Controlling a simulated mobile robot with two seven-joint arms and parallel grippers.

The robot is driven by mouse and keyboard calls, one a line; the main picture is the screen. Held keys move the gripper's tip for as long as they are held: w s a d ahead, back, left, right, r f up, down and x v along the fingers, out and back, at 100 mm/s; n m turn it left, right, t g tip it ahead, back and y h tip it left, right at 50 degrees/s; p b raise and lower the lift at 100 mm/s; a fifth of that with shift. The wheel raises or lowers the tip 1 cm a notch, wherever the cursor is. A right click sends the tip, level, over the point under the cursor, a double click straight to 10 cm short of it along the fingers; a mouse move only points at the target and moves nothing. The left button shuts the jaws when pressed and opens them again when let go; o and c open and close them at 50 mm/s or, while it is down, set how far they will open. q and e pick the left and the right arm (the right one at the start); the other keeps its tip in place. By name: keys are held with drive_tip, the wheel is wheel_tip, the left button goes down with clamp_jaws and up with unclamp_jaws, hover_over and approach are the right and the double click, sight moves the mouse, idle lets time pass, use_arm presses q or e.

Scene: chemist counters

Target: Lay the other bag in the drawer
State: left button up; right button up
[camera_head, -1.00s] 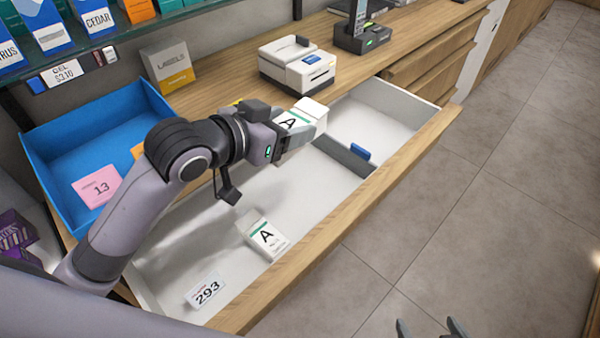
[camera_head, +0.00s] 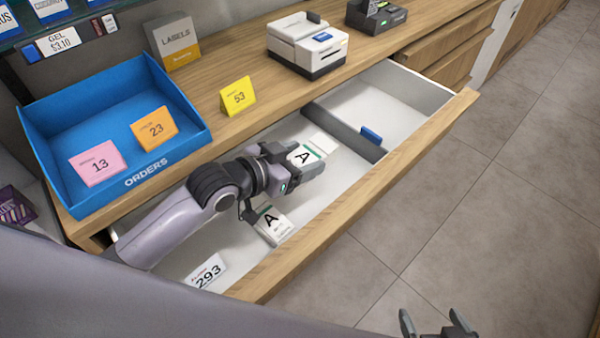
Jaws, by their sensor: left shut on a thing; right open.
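My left gripper (camera_head: 296,166) is shut on a white bag (camera_head: 322,144) with a green stripe and a letter A. It holds the bag low over or inside the open drawer (camera_head: 352,186), in the larger near compartment; I cannot tell whether the bag touches the floor. Another white bag (camera_head: 274,226) marked A lies in the same compartment, just below my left wrist and partly hidden by it. A white card (camera_head: 206,271) reading 293 is at the drawer's near left end. My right gripper (camera_head: 434,322) is open and empty at the bottom edge, over the floor.
A grey divider (camera_head: 345,131) with a blue tab (camera_head: 371,135) separates the empty far compartment (camera_head: 385,100). A blue ORDERS tray (camera_head: 185,146) holds pink and orange cards. A yellow 53 card (camera_head: 238,96), a LABELS box (camera_head: 173,43) and a white printer (camera_head: 307,45) stand on the counter.

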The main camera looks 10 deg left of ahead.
use_arm(q)
drive_tip(key=shift+f+b, duration=0.3)
drive_tip(key=shift+f, duration=1.8)
drive_tip(key=shift+f, duration=0.1)
drive_tip(key=shift+f, duration=0.5)
drive_tip(key=o, duration=1.2)
drive_tip(key=shift+c, duration=0.2)
drive_tip(key=shift+s+r, duration=0.1)
drive_tip(key=shift+r, duration=0.65)
drive_tip(key=v, duration=1.1)
drive_tip(key=shift+s+a+p, duration=0.2)
drive_tip(key=shift+s+p, duration=0.15)
drive_tip(key=shift+p, duration=0.1)
